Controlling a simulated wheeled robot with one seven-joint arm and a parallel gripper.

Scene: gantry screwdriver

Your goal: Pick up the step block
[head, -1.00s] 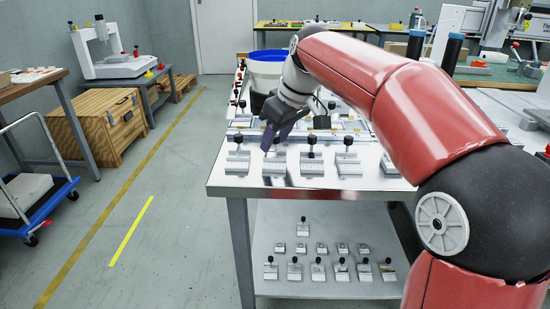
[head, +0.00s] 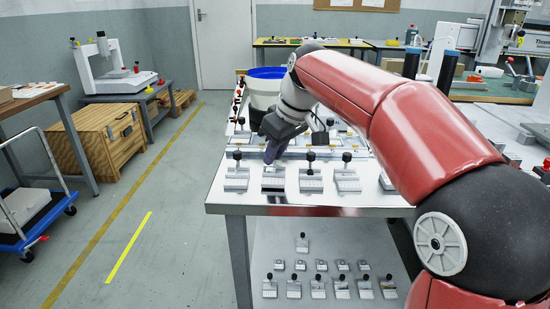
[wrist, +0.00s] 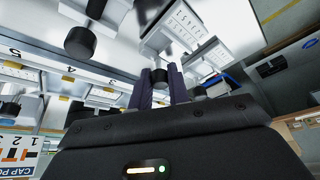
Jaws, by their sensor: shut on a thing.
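The step block (head: 273,181) appears to be the grey block under my gripper, second from the left in the front row on the metal table. My gripper (head: 273,151) points down at it with purple fingers. In the wrist view, the fingers (wrist: 160,88) are shut on a black knob (wrist: 159,75). The fingers hide that knob in the head view. The block's base looks level with its neighbours, and I see no clear gap beneath it.
Similar knobbed blocks stand close on the left (head: 236,179) and right (head: 311,180). A blue-rimmed white bucket (head: 264,90) stands behind my gripper. More blocks sit on the lower shelf (head: 300,268). The floor left of the table is open.

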